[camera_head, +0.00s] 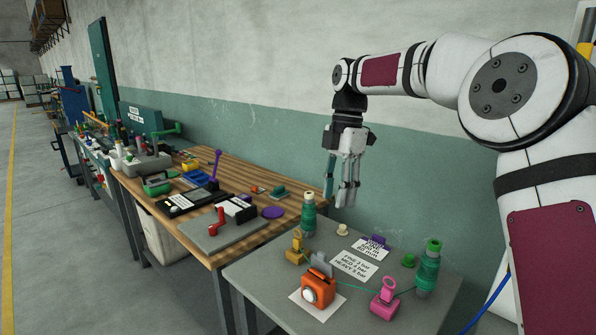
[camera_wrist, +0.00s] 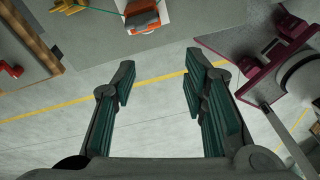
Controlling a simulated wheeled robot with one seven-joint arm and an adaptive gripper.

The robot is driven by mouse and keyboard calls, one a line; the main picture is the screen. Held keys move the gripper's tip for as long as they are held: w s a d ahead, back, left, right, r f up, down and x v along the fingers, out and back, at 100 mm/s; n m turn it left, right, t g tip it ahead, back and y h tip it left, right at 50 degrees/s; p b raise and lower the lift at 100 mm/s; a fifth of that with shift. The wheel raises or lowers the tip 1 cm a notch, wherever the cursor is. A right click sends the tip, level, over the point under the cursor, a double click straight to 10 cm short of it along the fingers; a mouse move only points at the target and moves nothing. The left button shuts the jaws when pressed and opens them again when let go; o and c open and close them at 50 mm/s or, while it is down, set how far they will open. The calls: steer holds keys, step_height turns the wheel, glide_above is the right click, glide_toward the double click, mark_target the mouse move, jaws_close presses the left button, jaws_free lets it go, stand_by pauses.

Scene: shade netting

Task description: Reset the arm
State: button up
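My gripper (camera_head: 343,193) hangs from my white arm above the back of the grey table (camera_head: 247,271) in the head view, fingers pointing down. In the wrist view my gripper (camera_wrist: 158,85) shows its two green-padded fingers well apart, with only floor visible between them. It is open and empty. It touches nothing that I can see.
The grey table holds an orange device (camera_head: 318,289), a pink clamp (camera_head: 386,298), a yellow clamp (camera_head: 297,247), green spools (camera_head: 428,270) (camera_head: 308,214) and printed cards (camera_head: 353,263). A wooden bench (camera_head: 290,220) with tools stands left. The wall is close behind; floor (camera_head: 60,240) is clear at left.

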steer(key=s+d+r+m+t+h+p, duration=0.15)
steer(key=s+r+m, duration=0.35)
steer(key=s, duration=0.6)
steer(key=s+d+r+m+t+h, duration=0.1)
steer(key=s+d+r+m+t, duration=0.15)
steer(key=s+m, duration=0.65)
steer(key=s+d+f+m+t, duration=0.1)
steer(key=s+d+f+m, duration=0.1)
steer(key=s+m, duration=0.3)
steer(key=s+d+f+m+t+y+p, duration=0.1)
steer(key=s+d+f+m, duration=0.2)
steer(key=s, duration=0.9)
steer(key=shift+s+f+m, duration=0.3)
steer(key=shift+f+m, duration=0.4)
steer(key=shift+m, duration=0.2)
